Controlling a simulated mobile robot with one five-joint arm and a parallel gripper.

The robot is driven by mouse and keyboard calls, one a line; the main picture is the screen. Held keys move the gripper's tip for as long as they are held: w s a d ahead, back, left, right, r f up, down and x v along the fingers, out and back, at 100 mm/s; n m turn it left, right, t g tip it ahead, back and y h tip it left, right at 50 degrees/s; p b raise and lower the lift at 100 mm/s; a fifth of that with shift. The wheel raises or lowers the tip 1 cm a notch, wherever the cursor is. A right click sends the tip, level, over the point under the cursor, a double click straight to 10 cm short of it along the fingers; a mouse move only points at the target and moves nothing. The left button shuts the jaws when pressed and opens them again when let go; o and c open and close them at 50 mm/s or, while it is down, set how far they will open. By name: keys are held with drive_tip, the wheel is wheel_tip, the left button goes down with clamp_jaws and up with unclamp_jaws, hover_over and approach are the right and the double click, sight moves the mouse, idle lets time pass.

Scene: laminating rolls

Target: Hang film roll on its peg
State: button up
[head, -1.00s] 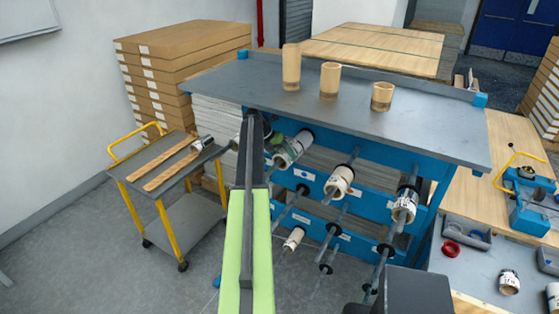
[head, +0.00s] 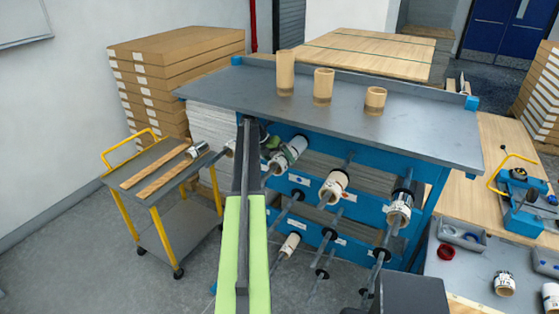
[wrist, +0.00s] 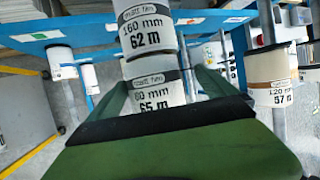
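In the wrist view, a white film roll (wrist: 158,95) marked 60 mm, 65 m sits between the two fingers of my gripper (wrist: 165,88), which look closed on its sides. Directly beyond it, in line, is a larger matt film roll (wrist: 147,38) marked 160 mm, 62 m. That larger roll also shows in the head view (head: 289,153), on the upper left peg of the blue rack (head: 375,183). Whether the held roll is around the peg is hidden.
Other rolls hang on neighbouring pegs, one at upper middle (head: 334,186) and one at right (head: 398,209). A dark cart (head: 165,170) with another roll (head: 197,150) stands left. Several brown cores stand on the grey rack top (head: 350,120).

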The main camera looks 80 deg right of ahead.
drive_tip(key=p+v, duration=0.3)
drive_tip(key=shift+r, duration=0.45)
drive_tip(key=w+a, duration=0.6)
drive_tip(key=w, duration=0.4)
drive_tip(key=shift+w+a+f, duration=0.15)
drive_tip(key=shift+a+f, duration=0.05)
drive_tip(key=shift+f, duration=0.25)
